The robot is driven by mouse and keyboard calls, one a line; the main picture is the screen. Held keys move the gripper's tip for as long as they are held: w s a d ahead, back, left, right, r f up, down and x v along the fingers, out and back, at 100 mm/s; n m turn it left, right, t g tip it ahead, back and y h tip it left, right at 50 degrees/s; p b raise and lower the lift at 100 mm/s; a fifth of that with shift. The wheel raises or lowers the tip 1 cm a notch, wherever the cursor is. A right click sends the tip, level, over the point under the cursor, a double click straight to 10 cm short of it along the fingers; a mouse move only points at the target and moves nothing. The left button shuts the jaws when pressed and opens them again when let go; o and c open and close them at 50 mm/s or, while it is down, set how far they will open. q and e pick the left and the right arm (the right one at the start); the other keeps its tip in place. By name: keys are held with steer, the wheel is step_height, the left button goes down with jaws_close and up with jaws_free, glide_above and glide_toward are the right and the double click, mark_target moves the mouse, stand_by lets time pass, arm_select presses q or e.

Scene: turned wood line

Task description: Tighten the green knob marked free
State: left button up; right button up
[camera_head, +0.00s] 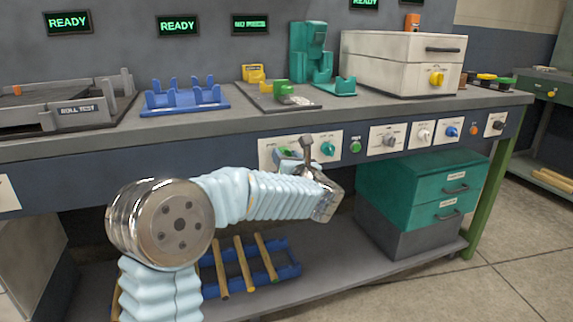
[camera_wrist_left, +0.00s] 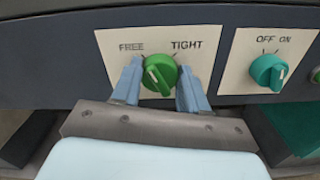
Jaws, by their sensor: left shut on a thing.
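The green knob (camera_wrist_left: 159,74) sits on a pale plate (camera_wrist_left: 206,45) marked FREE on the left and TIGHT on the right, in the left wrist view. Its light pointer line slants toward the upper left, on the FREE side. My left gripper (camera_wrist_left: 160,84) has one finger on each side of the knob and is shut on it. In the head view my left gripper (camera_head: 297,158) is at the panel, and the knob (camera_head: 284,154) is partly hidden behind it. My right gripper does not show.
A teal OFF/ON knob (camera_wrist_left: 268,71) is on a separate plate to the right. More knobs and buttons run along the bench front (camera_head: 230,150). A blue cradle (camera_head: 185,97) and a white box (camera_head: 400,50) stand on the bench. Green drawers (camera_head: 410,195) are below.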

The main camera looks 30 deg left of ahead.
arm_select(q)
steer(key=m, duration=1)
steer(key=shift+w+d, duration=0.1)
steer(key=shift+f+m+p, duration=0.15)
steer(key=shift+m+p, duration=0.3)
steer(key=shift+m, duration=1.55)
steer(key=o, duration=1.1)
steer(key=shift+c, duration=0.2)
steer(key=shift+d, duration=0.1)
steer(key=b+v, duration=0.1)
steer(key=v, duration=1.2)
steer(key=shift+s+d, duration=0.2)
steer(key=shift+s, duration=0.05)
